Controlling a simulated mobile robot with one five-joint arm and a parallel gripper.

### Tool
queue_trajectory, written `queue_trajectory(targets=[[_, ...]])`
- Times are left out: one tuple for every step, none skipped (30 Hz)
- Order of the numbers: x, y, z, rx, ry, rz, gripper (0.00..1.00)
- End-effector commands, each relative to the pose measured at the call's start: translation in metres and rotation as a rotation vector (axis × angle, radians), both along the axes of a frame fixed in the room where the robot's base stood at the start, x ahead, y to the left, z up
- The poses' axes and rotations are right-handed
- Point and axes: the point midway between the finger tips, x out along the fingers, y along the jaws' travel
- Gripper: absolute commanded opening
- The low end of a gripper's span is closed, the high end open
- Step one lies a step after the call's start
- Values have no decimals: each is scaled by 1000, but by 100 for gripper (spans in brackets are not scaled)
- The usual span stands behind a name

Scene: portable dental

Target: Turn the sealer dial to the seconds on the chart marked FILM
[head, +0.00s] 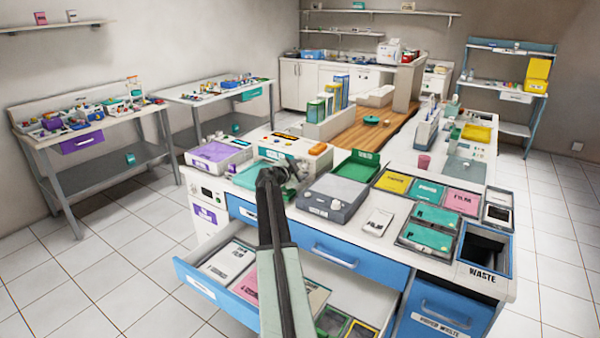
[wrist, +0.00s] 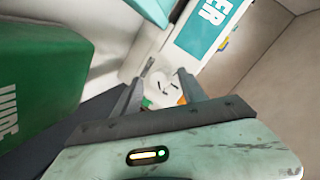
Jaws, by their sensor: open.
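The sealer (head: 288,148) is a white box on the near counter with a teal label on its front. In the wrist view its white face, with a teal label ending in "ER" (wrist: 208,25), fills the top middle. A round white dial (wrist: 160,84) with dark marks shows between my fingertips; its setting is too small to read. My gripper (head: 287,173) is open in front of the sealer, its fingers (wrist: 158,88) either side of the dial in the picture. I cannot tell whether they touch it. A pink panel marked FILM (head: 463,200) lies on the counter; no seconds are legible.
A green box marked WIDE (wrist: 40,80) is close on the left in the wrist view. A grey device (head: 330,197) stands right of my gripper. An open drawer (head: 215,290) with printed sheets is below my arm. A waste opening (head: 483,272) is at the right.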

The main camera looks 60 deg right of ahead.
Motion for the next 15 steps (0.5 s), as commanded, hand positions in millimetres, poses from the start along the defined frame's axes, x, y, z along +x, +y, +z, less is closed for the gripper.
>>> queue_trajectory(targets=[[0, 0, 0, 0, 0, 0, 49], [0, 0, 0, 0, 0, 0, 49], [0, 0, 0, 0, 0, 0, 47], [-1, 0, 0, 0, 0, 0, 38], [-1, 0, 0, 0, 0, 0, 30], [-1, 0, 0, 0, 0, 0, 19], [-1, 0, 0, 0, 0, 0, 10], [-1, 0, 0, 0, 0, 0, 2], [-1, 0, 0, 1, 0, -1, 0], [-1, 0, 0, 1, 0, -1, 0], [-2, 4, 0, 0, 0, -1, 0], [-2, 3, 0, 1, 1, -2, 0], [-1, 2, 0, 1, 2, -2, 0], [-1, 2, 0, 1, 4, -3, 0], [-1, 1, 0, 1, 8, -2, 0]])
